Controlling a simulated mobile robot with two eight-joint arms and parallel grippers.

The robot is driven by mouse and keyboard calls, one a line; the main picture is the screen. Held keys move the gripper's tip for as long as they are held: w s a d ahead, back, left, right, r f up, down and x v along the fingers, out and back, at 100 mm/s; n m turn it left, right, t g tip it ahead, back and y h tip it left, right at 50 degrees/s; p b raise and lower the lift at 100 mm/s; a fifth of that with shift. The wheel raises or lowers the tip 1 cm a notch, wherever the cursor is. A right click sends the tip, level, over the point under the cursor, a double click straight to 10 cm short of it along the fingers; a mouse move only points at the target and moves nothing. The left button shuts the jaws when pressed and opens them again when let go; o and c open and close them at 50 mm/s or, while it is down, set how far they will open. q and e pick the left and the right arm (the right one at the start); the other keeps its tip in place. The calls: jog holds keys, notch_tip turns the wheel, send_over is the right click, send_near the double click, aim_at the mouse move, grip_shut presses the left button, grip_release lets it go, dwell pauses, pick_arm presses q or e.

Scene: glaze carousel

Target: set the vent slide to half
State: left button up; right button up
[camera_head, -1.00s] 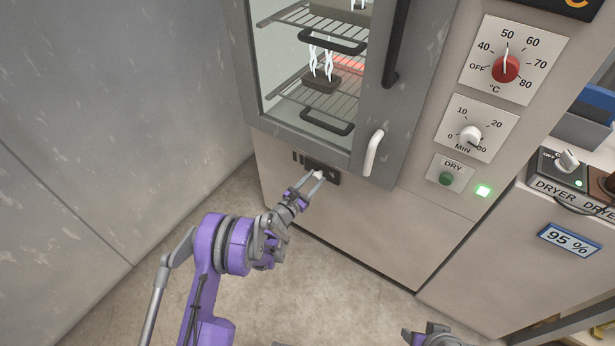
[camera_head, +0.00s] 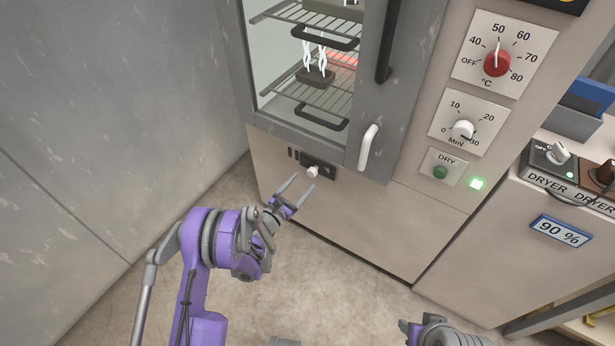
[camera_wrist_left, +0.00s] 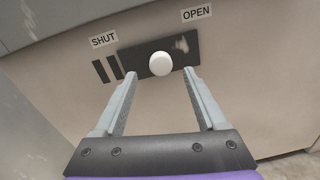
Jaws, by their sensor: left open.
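The vent slide is a dark plate (camera_head: 326,169) with a white knob (camera_head: 312,172), low on the cabinet front below the glass door. In the left wrist view the knob (camera_wrist_left: 161,64) stands near the middle of the plate (camera_wrist_left: 190,45), between the SHUT label (camera_wrist_left: 103,40) and the OPEN label (camera_wrist_left: 197,13). Dark slots (camera_wrist_left: 106,70) show at the plate's left end. My left gripper (camera_head: 301,184) is open and empty. Its fingertips point at the knob and are a little short of it, one to each side in the wrist view.
A white handle (camera_head: 369,147) sticks out of the door just right of the slide. Dials and a green DRY button (camera_head: 440,172) are further right. A display (camera_head: 561,232) reads 90 %. The floor in front of the cabinet is clear; a grey wall stands at left.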

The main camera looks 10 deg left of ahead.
pick_arm(q)
jog(key=v, duration=0.5)
jog(key=shift+s+a, duration=0.1)
jog(key=shift+s, duration=0.2)
